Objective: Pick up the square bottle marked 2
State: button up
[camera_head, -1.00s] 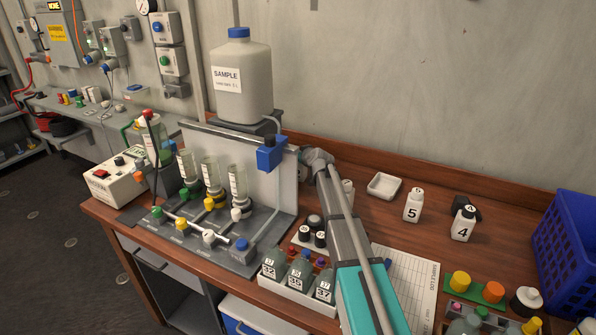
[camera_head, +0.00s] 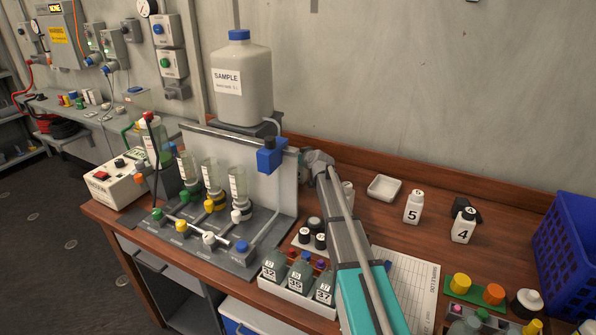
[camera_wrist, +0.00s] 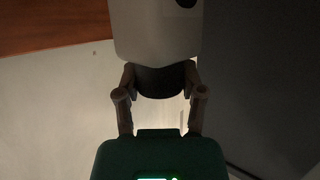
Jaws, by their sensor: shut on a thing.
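In the wrist view a white bottle (camera_wrist: 155,35) with a black cap (camera_wrist: 160,82) fills the top middle. My gripper (camera_wrist: 161,76) has its two fingers closed on either side of the black cap. Part of a dark mark shows on the bottle at the top edge, but I cannot read the number. In the head view my arm hides the gripper fingers. A white bottle (camera_head: 348,190) shows partly behind my arm; its label is hidden, and I cannot tell whether it is the held one.
White bottles marked 5 (camera_head: 413,207) and 4 (camera_head: 463,226) stand on the bench at right. The glass column rig (camera_head: 215,215) is close at left, a rack of numbered bottles (camera_head: 298,289) in front, a blue crate (camera_head: 570,250) far right.

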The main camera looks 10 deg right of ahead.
grip_shut()
jog(key=shift+r, duration=0.2)
notch_tip(320, 180, up, 2)
jog(key=p, duration=0.2)
jog(key=shift+r+p, duration=0.15)
jog(key=shift+p, duration=0.25)
jog(key=s+r+p, duration=1)
jog(key=s, duration=0.4)
jog(key=shift+d+r, duration=0.15)
jog(key=shift+d, duration=0.2)
